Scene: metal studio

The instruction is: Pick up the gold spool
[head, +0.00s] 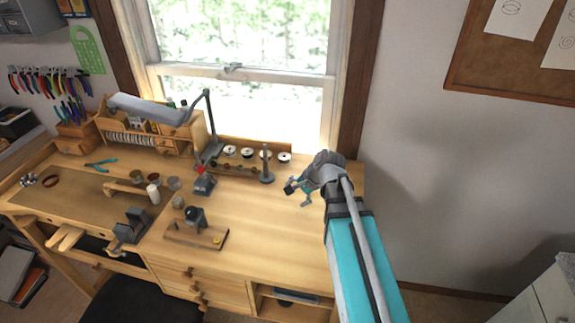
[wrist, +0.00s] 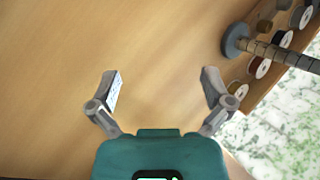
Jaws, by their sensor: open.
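Several white-rimmed spools (head: 247,153) stand in a wooden rack at the back of the bench, below the window. They also show in the wrist view at the upper right, where one spool (wrist: 258,68) faces me. Their windings are small and dim, so I cannot tell for certain which is gold. My gripper (head: 297,195) is over the right part of the bench, to the right of and nearer than the rack. In the wrist view my gripper (wrist: 163,88) has its two fingers spread wide with nothing between them, only bare wood beyond.
A dark upright stepped mandrel (head: 266,168) stands between my gripper and the rack; it also shows in the wrist view (wrist: 236,40). A lamp (head: 210,125) rises left of the rack. Tools and a small vise occupy the left. The right benchtop is clear.

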